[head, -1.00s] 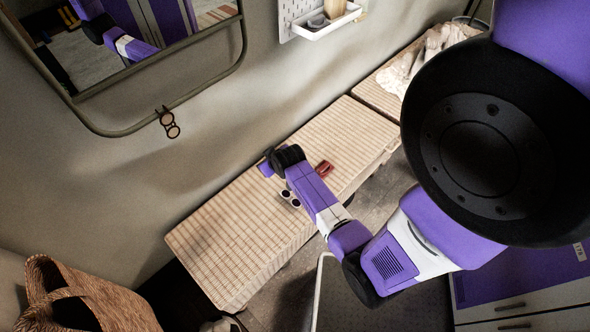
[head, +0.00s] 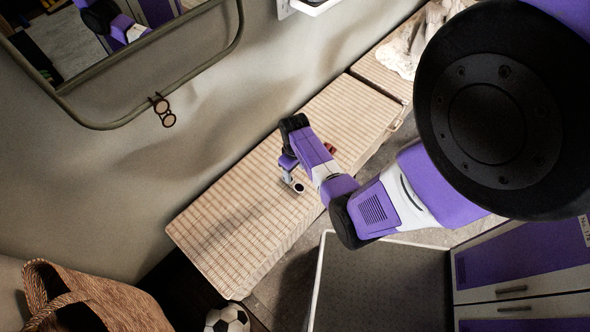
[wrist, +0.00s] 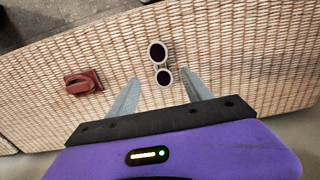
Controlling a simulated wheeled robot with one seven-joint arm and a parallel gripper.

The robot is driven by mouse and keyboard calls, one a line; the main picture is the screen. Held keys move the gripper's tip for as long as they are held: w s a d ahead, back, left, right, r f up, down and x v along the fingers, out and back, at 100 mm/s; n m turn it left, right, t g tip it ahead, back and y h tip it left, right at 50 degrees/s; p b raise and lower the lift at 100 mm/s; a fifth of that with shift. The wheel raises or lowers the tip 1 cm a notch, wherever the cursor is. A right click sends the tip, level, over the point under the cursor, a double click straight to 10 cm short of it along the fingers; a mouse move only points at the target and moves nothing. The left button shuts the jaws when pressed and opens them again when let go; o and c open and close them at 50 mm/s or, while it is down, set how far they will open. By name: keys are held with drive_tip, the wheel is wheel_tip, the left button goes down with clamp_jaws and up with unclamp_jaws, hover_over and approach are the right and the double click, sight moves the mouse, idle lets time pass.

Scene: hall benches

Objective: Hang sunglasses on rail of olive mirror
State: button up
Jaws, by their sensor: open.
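White-framed sunglasses (head: 298,187) with dark lenses lie on the woven bench top. In the wrist view the sunglasses (wrist: 157,52) lie between and just beyond the fingertips. My gripper (wrist: 162,84) is open and empty, pointing down at the bench; in the head view my gripper (head: 288,174) is beside the sunglasses. I cannot tell the height left between them. The olive mirror (head: 238,38) is on the wall at upper left, with a thin rail (head: 125,126) along its lower edge. A brown-framed pair of glasses (head: 163,110) hangs on that rail.
A red object (wrist: 83,82) lies on the woven bench (head: 225,235), left of the sunglasses in the wrist view. A wicker basket (head: 95,300) and a soccer ball (head: 228,318) are at lower left. A pale cloth (head: 408,50) lies on the farther bench.

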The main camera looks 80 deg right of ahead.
sight(295, 184)
drive_tip(key=shift+f+b, duration=3.05)
drive_tip(key=shift+f, duration=0.85)
